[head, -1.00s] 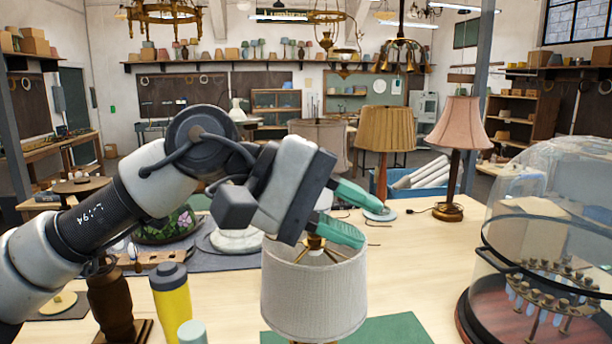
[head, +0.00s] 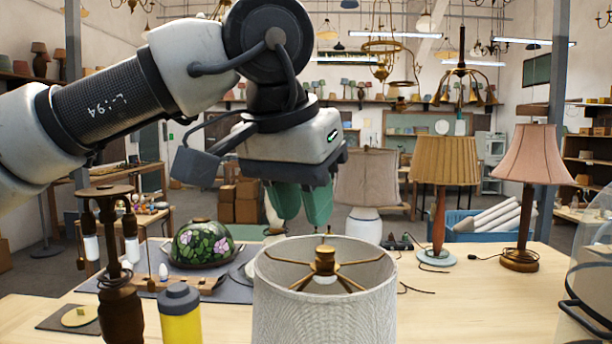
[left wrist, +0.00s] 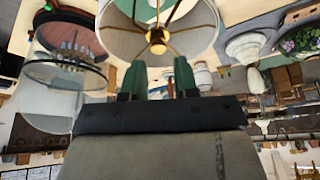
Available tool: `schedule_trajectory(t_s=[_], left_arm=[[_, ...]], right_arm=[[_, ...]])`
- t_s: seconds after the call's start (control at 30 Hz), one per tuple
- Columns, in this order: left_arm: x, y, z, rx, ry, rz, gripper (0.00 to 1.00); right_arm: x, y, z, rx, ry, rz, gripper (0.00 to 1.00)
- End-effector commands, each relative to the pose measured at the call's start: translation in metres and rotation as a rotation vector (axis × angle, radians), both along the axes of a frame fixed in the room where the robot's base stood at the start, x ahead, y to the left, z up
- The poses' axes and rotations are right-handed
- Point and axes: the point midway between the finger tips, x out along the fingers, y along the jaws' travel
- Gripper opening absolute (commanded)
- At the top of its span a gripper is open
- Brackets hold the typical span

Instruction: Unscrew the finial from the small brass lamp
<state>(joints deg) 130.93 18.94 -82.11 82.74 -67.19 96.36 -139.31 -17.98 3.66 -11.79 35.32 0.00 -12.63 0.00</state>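The small lamp's white fabric shade (head: 325,310) stands in the lower middle of the head view, cut off by the bottom edge. Brass spokes meet at a brass hub with the finial (head: 325,256) at the middle of its open top. The lamp's base is out of view there. My left gripper (head: 302,215) points downward above the shade's far rim, its green fingers apart. In the left wrist view the fingers (left wrist: 159,80) are open with nothing gripped, and the brass hub and finial (left wrist: 157,40) show beyond the gap. My right gripper is not in view.
A yellow bottle (head: 180,315) and a dark wooden stand (head: 120,300) are left of the shade. A floral glass dome (head: 203,243) is behind them. Pleated (head: 445,160) and pink (head: 535,155) lamps stand at the back right. The bench right of the shade is mostly clear.

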Motion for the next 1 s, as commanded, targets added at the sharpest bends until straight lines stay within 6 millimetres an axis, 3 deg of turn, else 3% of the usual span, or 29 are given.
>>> schedule_trajectory(t_s=[0.13, 0.3, 0.47, 0.77, 0.93, 1.0], left_arm=[[0.009, -0.005, -0.026, 0.002, 0.002, 0.000, 0.30], [0.017, -0.010, -0.047, 0.001, 0.003, 0.001, 0.30], [0.021, -0.012, -0.058, -0.001, 0.002, 0.001, 0.30], [0.022, -0.013, -0.060, -0.001, 0.002, -0.001, 0.30], [0.022, -0.013, -0.060, -0.001, 0.002, -0.001, 0.05], [0.021, -0.013, -0.060, -0.001, 0.002, -0.001, 0.02]], right_arm=[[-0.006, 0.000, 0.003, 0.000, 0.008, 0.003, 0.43], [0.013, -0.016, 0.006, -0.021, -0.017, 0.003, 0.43], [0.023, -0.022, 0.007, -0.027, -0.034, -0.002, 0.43], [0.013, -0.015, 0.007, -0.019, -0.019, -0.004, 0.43], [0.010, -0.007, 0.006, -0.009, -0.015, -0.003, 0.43], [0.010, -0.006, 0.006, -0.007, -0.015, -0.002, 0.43]])
